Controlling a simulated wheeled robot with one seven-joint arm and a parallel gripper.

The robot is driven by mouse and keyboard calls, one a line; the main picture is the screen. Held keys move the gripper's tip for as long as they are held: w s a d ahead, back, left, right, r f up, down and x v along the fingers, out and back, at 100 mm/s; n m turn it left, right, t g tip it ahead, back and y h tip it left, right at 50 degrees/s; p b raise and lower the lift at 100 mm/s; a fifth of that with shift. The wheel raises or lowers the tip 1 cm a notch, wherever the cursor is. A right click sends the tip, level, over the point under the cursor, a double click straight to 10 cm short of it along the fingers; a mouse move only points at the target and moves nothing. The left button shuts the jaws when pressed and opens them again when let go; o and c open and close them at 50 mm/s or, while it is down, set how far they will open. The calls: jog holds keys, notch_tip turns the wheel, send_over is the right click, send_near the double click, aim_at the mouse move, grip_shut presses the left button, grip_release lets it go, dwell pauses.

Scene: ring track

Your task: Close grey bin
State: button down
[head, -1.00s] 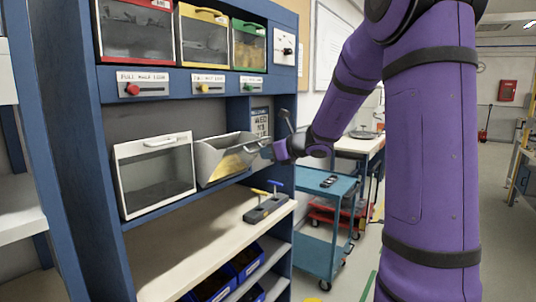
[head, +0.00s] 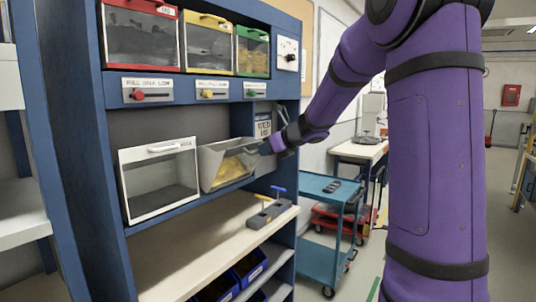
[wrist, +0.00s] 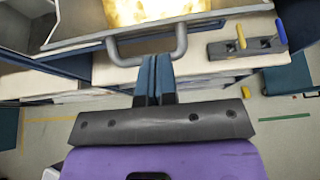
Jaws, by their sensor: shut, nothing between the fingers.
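The grey bin (head: 212,168) is in the shelf unit, right of a white-framed bin. It is tipped out, partly open, with yellowish contents visible. In the wrist view the grey bin's rim (wrist: 90,41) is at the top, with its grey bar handle (wrist: 182,42) in front. My gripper (head: 267,148) is at the bin's front side in the head view. In the wrist view my gripper (wrist: 154,60) is shut and empty, its blue fingertips at the handle's bar. I cannot tell whether they touch it.
A white-framed bin (head: 158,180) sits shut on the left. Red, yellow and green bins (head: 253,52) are above. A dark holder with yellow and blue handles (head: 268,212) stands on the counter below. A teal cart (head: 322,225) stands to the right.

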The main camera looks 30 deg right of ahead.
aim_at(251, 147)
jog(key=shift+w+a+r+g+h, duration=0.2)
jog(key=shift+w+r+g, duration=0.1)
jog(key=shift+w+r, duration=0.25)
jog(key=shift+w+a+r+g+h, duration=0.1)
jog(key=shift+w+a+r+g, duration=0.15)
jog(key=shift+w+r, duration=0.25)
jog(key=w+r, duration=0.1)
jog(key=w+a+r, duration=0.1)
jog(key=w, duration=0.2)
jog(key=shift+w+a+r, duration=0.3)
jog(key=shift+r, duration=0.1)
jog(key=shift+w+a+r, duration=0.15)
jog(key=shift+w+r, duration=0.05)
jog(key=shift+w, duration=0.3)
jog(key=shift+w+a+r, duration=0.15)
jog(key=shift+w, duration=0.3)
